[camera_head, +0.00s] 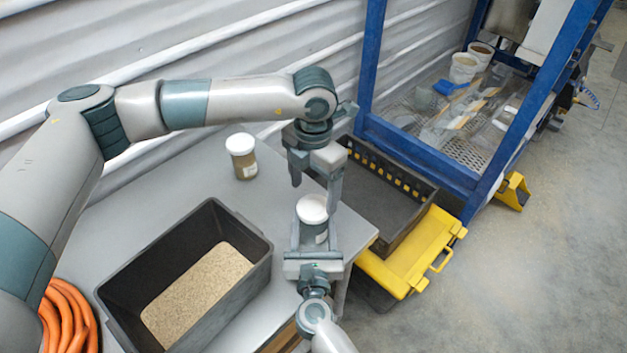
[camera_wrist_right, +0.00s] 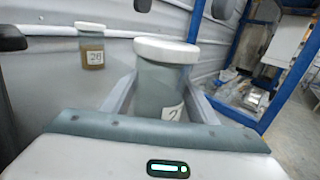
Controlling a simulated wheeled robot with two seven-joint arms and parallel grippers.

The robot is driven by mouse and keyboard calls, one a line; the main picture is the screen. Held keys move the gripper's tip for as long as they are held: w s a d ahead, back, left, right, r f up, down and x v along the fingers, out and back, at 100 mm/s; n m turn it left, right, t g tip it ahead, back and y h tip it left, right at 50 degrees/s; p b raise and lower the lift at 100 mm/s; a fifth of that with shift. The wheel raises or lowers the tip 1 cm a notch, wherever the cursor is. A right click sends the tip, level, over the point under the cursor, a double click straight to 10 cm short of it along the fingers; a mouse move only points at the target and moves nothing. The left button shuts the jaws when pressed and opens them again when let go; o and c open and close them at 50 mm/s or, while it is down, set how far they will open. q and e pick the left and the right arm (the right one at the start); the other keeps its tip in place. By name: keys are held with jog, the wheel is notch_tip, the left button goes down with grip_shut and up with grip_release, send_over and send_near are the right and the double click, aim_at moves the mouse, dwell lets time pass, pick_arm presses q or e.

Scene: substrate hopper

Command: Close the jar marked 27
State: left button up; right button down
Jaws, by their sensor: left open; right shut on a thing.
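A jar with a white lid (camera_head: 312,208) stands upright between the fingers of my right gripper (camera_head: 314,238), which is shut on it. In the right wrist view the jar (camera_wrist_right: 163,88) looks grey-green, and its label (camera_wrist_right: 173,112) shows a 2, the rest hidden or unclear. The lid (camera_wrist_right: 166,48) sits on its top; I cannot tell how tight it is. My left gripper (camera_head: 315,192) is open, pointing down just above the lid, one finger on each side. A second white-lidded jar (camera_head: 242,157) with brown contents stands apart at the back; its label (camera_wrist_right: 95,57) looks like 28.
A black bin (camera_head: 122,277) of grainy substrate stands on the grey table (camera_head: 283,178). A black crate (camera_head: 425,205) and a yellow case (camera_head: 410,262) lie to the right. A blue frame (camera_head: 415,152) stands behind them. An orange hose (camera_head: 72,318) is at lower left.

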aim_at(313, 206)
pick_arm(q)
jog(key=shift+f, duration=2.6)
jog(key=c, duration=1.1)
jog(key=m, duration=0.3)
jog(key=shift+m, duration=0.4)
jog(key=m, duration=0.4)
jog(key=o, duration=1.3)
jog(key=shift+c, duration=0.2)
